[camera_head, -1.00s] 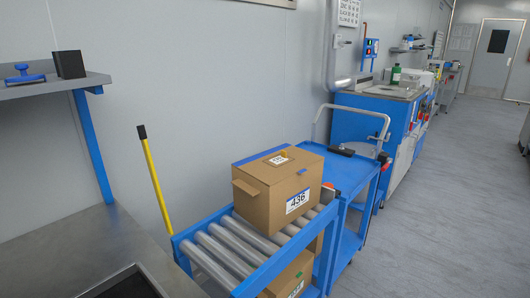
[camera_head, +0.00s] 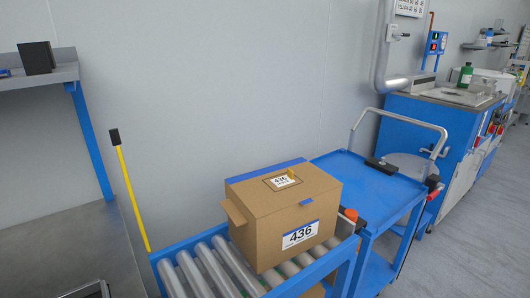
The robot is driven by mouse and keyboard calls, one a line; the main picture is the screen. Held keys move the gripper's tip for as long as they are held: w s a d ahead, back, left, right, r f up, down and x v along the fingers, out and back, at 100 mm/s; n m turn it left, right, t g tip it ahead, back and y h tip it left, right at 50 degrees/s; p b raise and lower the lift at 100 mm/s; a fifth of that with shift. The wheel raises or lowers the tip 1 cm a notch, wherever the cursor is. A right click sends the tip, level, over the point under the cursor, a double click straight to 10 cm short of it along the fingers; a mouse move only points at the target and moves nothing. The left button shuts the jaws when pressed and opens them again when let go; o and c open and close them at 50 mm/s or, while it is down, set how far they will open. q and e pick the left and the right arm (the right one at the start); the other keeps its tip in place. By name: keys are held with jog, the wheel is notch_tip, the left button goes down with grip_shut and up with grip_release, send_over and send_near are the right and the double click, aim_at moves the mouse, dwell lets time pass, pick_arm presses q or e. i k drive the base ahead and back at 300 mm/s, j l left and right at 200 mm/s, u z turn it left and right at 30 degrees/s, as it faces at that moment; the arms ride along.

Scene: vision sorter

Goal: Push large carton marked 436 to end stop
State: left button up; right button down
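The large carton (camera_head: 273,229) is brown cardboard with blue tape and a white label reading 436 on its front side. A smaller 436 label lies on its top, with a small yellow item beside it. The carton sits upright on the grey rollers (camera_head: 213,268) of a blue-framed conveyor, toward its far right end. A bare stretch of rollers shows to its left. An end stop cannot be made out clearly; an orange knob (camera_head: 351,214) shows at the conveyor's right end. Neither gripper is in view.
A blue cart (camera_head: 373,190) with a grey handle stands right beyond the conveyor. A yellow pole (camera_head: 131,192) with a black top leans near the wall. A steel bench (camera_head: 60,255) and a shelf (camera_head: 40,78) stand at left. Grey floor (camera_head: 480,225) is open at right.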

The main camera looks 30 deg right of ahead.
aim_at(267, 242)
jog(key=l+u, duration=0.2)
jog(key=l, duration=0.25)
jog(key=l+u, duration=0.2)
jog(key=l, duration=0.2)
jog(key=l+u, duration=0.2)
jog(key=l, duration=0.2)
jog(key=k+l+u, duration=0.15)
jog(key=l, duration=0.3)
jog(key=k+l+u, duration=0.2)
jog(key=l, duration=0.2)
jog(key=l+u, duration=0.2)
jog(key=l, duration=0.2)
